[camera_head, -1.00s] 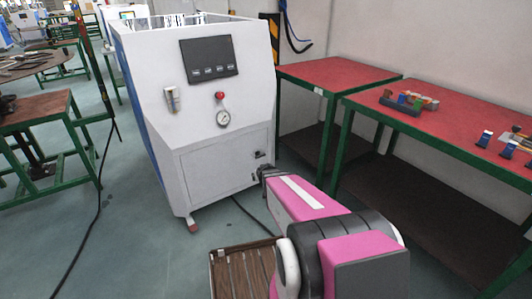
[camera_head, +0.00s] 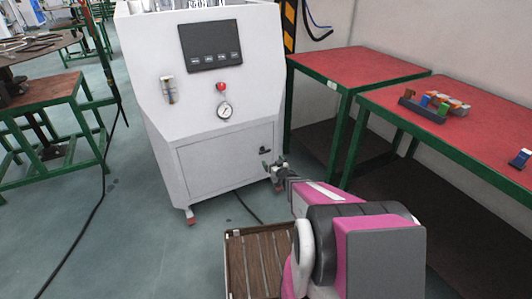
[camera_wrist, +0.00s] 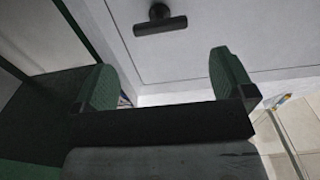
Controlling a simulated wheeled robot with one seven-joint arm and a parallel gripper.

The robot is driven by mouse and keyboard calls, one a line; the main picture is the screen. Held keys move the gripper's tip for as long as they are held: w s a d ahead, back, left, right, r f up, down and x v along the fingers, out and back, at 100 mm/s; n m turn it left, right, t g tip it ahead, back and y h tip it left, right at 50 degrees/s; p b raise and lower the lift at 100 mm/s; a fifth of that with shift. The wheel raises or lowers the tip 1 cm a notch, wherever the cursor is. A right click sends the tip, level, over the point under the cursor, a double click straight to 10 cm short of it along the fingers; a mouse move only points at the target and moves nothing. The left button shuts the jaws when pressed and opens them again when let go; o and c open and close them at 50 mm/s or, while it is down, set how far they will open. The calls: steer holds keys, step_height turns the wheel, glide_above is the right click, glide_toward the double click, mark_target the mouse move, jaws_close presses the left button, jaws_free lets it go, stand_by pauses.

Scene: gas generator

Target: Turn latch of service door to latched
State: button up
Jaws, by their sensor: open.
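The white gas generator cabinet has a grey service door (camera_head: 220,165) low on its front. A small black latch (camera_head: 265,150) sits near the door's upper right corner. In the wrist view the latch (camera_wrist: 160,22) is a dark bar on a round hub, lying roughly across the picture, slightly tilted. My gripper (camera_head: 273,170) is in front of the cabinet's lower right, just below the latch in the head view. In the wrist view my gripper (camera_wrist: 165,85) shows two green-padded fingers spread apart with nothing between them. The latch is beyond the fingertips, apart from them.
A pressure gauge (camera_head: 224,110), a red button (camera_head: 221,87) and a dark panel (camera_head: 211,46) are on the cabinet above the door. Red-topped tables (camera_head: 360,66) with green legs stand close on the right. A cable lies on the open floor at left.

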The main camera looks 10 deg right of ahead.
mark_target(265, 151)
steer(key=x, duration=1)
steer(key=shift+s, duration=0.1)
steer(key=c, duration=1.2)
steer(key=shift+o, duration=0.2)
